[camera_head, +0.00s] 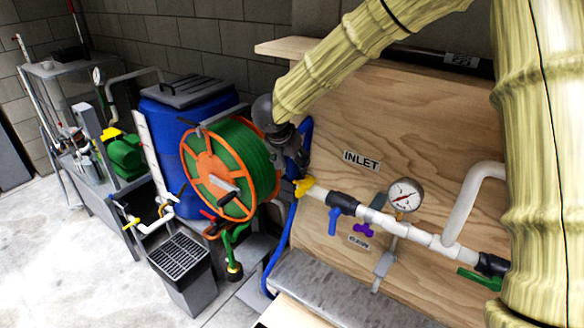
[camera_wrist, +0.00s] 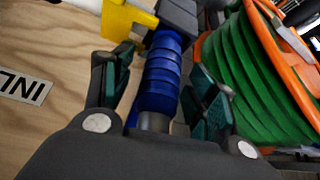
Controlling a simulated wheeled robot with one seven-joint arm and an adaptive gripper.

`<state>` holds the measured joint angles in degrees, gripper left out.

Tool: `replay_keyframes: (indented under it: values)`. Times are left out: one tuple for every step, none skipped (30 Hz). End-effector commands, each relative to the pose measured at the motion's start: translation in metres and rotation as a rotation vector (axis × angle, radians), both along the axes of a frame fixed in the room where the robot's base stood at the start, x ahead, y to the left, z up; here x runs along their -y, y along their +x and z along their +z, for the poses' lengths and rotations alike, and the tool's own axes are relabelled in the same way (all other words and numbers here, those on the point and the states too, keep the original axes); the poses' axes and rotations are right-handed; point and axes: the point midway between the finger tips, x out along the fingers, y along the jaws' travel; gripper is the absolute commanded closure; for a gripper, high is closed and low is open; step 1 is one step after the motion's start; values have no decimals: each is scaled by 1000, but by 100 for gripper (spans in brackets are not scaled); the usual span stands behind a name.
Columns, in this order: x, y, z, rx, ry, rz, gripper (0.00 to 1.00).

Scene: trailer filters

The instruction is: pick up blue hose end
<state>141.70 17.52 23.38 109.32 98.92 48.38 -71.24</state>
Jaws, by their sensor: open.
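The blue hose end (camera_wrist: 160,75) is a ribbed blue piece in the wrist view, with a dark grey block at its far end. My gripper (camera_wrist: 162,82) is open, with one finger on each side of the blue piece. Whether the pads touch it is hard to tell. In the head view my gripper (camera_head: 288,146) is beside the board, right of the reel, and largely hides the hose end. The blue hose (camera_head: 291,225) hangs below it along the board's left edge.
A green hose reel with an orange rim (camera_head: 218,172) stands close to my gripper's left. A yellow fitting (camera_head: 304,186) and white pipe with a gauge (camera_head: 404,195) are on the wooden board (camera_head: 440,120). A blue barrel (camera_head: 180,135) stands behind the reel. Floor at left is clear.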

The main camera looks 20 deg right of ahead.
Motion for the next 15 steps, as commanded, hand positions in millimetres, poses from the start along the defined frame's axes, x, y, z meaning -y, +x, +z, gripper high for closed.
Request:
replay_keyframes:
  values:
    - [0, 0, 0, 0, 0, 0, 42]
    - [0, 0, 0, 0, 0, 0, 42]
    - [0, 0, 0, 0, 0, 0, 42]
    - [0, 0, 0, 0, 0, 0, 42]
    - [0, 0, 0, 0, 0, 0, 42]
    - [0, 0, 0, 0, 0, 0, 48]
    - [0, 0, 0, 0, 0, 0, 53]
    - [0, 0, 0, 0, 0, 0, 59]
    - [0, 0, 0, 0, 0, 0, 66]
    - [0, 0, 0, 0, 0, 0, 71]
    - [0, 0, 0, 0, 0, 0, 77]
    - [0, 0, 0, 0, 0, 0, 84]
    - [0, 0, 0, 0, 0, 0, 90]
    - [0, 0, 0, 0, 0, 0, 95]
    - [0, 0, 1, 1, 0, -1, 95]
